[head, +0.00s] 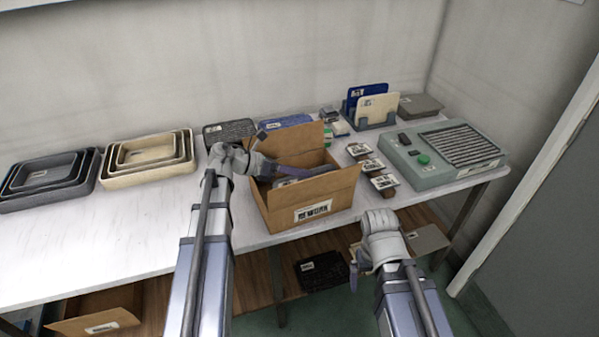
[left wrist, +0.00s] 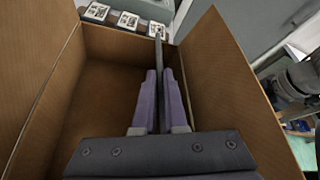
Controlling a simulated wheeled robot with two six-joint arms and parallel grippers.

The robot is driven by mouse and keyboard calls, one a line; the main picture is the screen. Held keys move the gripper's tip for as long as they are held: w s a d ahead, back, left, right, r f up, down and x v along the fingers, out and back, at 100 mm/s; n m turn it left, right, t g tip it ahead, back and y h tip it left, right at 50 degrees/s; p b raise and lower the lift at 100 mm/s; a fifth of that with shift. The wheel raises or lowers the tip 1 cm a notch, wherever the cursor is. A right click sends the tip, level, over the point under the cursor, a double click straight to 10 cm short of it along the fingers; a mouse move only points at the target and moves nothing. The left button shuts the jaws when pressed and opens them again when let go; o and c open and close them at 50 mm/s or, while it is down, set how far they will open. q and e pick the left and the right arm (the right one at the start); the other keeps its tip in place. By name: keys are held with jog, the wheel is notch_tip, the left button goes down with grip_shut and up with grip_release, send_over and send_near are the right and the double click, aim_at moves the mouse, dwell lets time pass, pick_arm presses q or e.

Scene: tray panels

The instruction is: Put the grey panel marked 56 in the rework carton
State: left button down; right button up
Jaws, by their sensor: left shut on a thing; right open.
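An open cardboard carton (head: 330,187) with its flaps up stands at the table's front edge; I cannot read its label. My left gripper (head: 272,172) reaches into the carton's opening from the left. In the left wrist view the left gripper (left wrist: 159,75) is shut on a thin grey panel (left wrist: 159,50), seen edge-on between the carton walls (left wrist: 235,75). The panel's marking is hidden, and I cannot tell whether it touches the carton floor. My right gripper (head: 355,268) is open and empty, below the table's front edge.
Nested dark trays (head: 45,180) and cream trays (head: 148,158) stand at left. A rack (head: 372,122) with blue and cream panels is behind the carton. A green machine (head: 445,150) and small labelled blocks (head: 370,166) are at right. The table's front left is clear.

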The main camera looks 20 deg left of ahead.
pick_arm(q)
jog(key=shift+f+b, duration=0.55)
jog(key=shift+f, duration=0.1)
dwell(0.4)
jog(key=c, duration=0.9)
grip_release()
jog(key=p+v, duration=0.3)
jog(key=v, duration=0.4)
jog(key=shift+s+a+r, duration=0.2)
jog(key=shift+a, duration=0.1)
jog(key=shift+r, duration=0.1)
